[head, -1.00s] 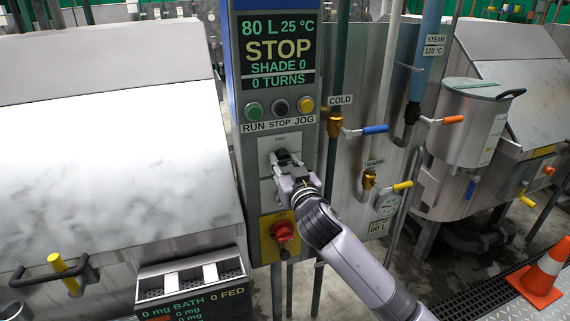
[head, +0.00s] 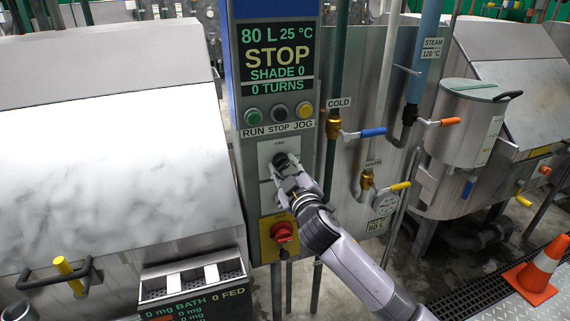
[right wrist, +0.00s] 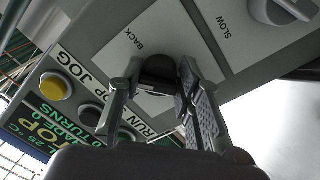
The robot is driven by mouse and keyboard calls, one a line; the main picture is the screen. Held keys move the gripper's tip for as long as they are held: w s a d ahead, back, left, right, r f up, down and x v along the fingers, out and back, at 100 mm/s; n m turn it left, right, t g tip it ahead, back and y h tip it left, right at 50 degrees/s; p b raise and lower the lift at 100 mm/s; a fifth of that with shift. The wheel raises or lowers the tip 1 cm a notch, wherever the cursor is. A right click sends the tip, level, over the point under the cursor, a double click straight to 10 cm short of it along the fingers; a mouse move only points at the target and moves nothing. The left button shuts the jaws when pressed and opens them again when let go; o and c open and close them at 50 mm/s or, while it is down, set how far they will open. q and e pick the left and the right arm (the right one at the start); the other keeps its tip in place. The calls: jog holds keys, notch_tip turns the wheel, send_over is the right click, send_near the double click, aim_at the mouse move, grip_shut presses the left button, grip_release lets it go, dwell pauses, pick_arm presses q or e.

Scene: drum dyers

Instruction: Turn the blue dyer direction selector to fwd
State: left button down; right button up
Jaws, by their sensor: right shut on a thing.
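The direction selector is a dark round knob (head: 280,160) on a light plate (head: 268,152) on the grey control panel of the blue-edged column. In the right wrist view the knob (right wrist: 160,72) sits between the fingers, with the word BACK on its plate. A small label at the plate's top in the head view is too small to read surely. My right gripper (head: 285,170) is shut on the knob, coming from the lower right. Its fingers (right wrist: 158,80) hide part of the knob, so I cannot tell where it points. My left gripper is not in view.
Run, stop and jog buttons (head: 278,112) sit above the selector, under a display (head: 275,60) reading STOP. A red rotary switch (head: 284,232) is below. A SLOW plate with a grey knob (right wrist: 284,10) is nearby. Valve pipes (head: 333,125) stand to the right.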

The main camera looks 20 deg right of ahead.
jog(key=n+p, duration=0.2)
jog(key=n, duration=0.3)
jog(key=shift+d+r+n, duration=0.1)
jog(key=shift+r+n, duration=0.05)
jog(key=shift+n, duration=0.25)
jog(key=shift+n+y+p, duration=0.3)
jog(key=shift+n+p, duration=0.65)
jog(key=shift+n, duration=1.35)
jog(key=o, duration=1.1)
jog(key=shift+o, duration=0.2)
jog(key=s, duration=1.2)
jog(key=shift+d+f, duration=0.2)
jog(key=shift+f, duration=0.1)
jog(key=shift+f, duration=0.1)
